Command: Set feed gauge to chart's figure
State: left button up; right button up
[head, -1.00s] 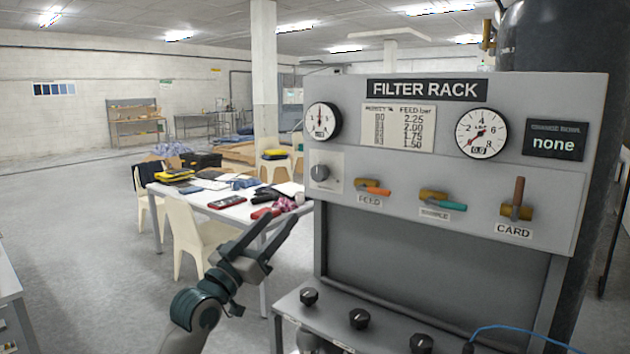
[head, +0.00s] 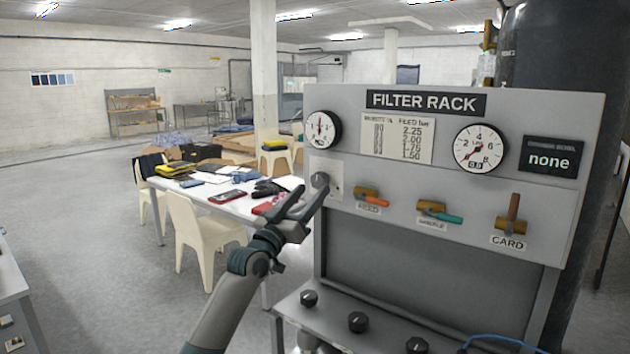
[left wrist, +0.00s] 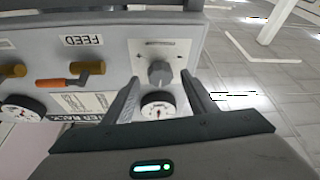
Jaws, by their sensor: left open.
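The filter rack panel (head: 450,190) stands at the right of the head view. A round white gauge (head: 322,129) is at its upper left, and a grey knob (head: 320,180) on a pale plate is below it. The chart (head: 397,137) lists feed bar figures 2.25, 2.00, 1.75 and 1.50; its left column is too small to read surely. My left gripper (head: 308,203) is open and empty, just below and in front of the knob. In the left wrist view the knob (left wrist: 160,73) and gauge (left wrist: 158,106) show between the open fingers (left wrist: 160,95). My right gripper is out of view.
The orange FEED lever (head: 372,198), a teal-handled lever (head: 438,213) and the upright CARD lever (head: 513,215) project from the panel. A second gauge (head: 479,148) and a display reading "none" (head: 549,160) are at right. Black knobs (head: 358,322) line the lower ledge. A cluttered table (head: 243,206) stands behind.

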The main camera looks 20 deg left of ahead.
aim_at(317, 185)
pick_arm(q)
jog(key=shift+p+x, duration=0.35)
jog(key=shift+x, duration=1.3)
jog(key=c, duration=1.1)
jog(key=shift+o, duration=0.2)
jog(key=shift+f+b, duration=0.2)
jog(key=shift+b, duration=0.4)
jog(key=m+h+b, duration=0.1)
jog(key=m+b, duration=0.1)
jog(key=b, duration=0.2)
jog(key=shift+a, duration=0.1)
jog(key=shift+r+m+g+b, duration=0.1)
jog(key=shift+m+g+b, duration=0.2)
jog(key=shift+m+b, duration=0.15)
jog(key=o, duration=1.1)
jog(key=shift+c, duration=0.2)
